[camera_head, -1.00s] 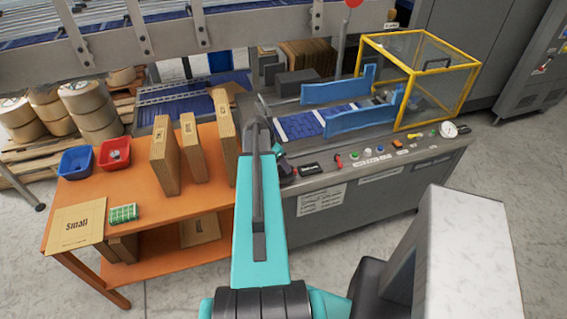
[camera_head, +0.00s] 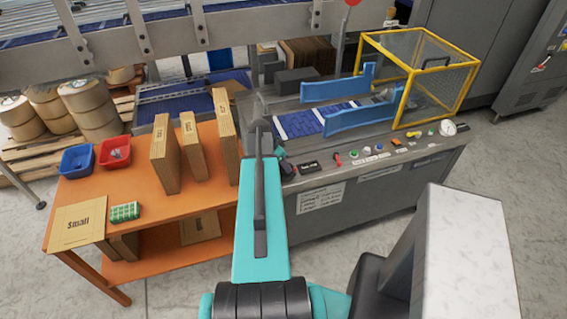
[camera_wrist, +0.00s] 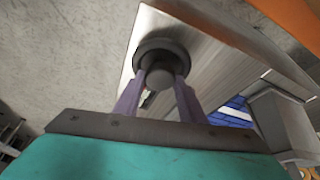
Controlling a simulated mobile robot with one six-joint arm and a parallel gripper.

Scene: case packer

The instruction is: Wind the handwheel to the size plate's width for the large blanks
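In the wrist view, the two purple-grey fingers of my gripper (camera_wrist: 161,84) stand apart with a round grey knob between them. The knob sits in front of a dark round ring, which looks like the handwheel (camera_wrist: 162,47), on the machine's metal side. I cannot tell whether the fingers press on the knob. In the head view my arm hides the handwheel. A white printed plate (camera_head: 320,197) is on the machine's front; its text is too small to read, so I cannot tell if it is the size plate. Two blue guide rails (camera_head: 360,118) stand apart over the blue belt (camera_head: 300,123).
An orange table (camera_head: 140,190) holds standing cartons (camera_head: 165,152), a flat "Small" blank (camera_head: 77,222), a green box (camera_head: 125,211), and blue (camera_head: 78,160) and red (camera_head: 114,152) bins. A yellow-framed guard (camera_head: 420,75) covers the machine's right end. Buttons line the front edge.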

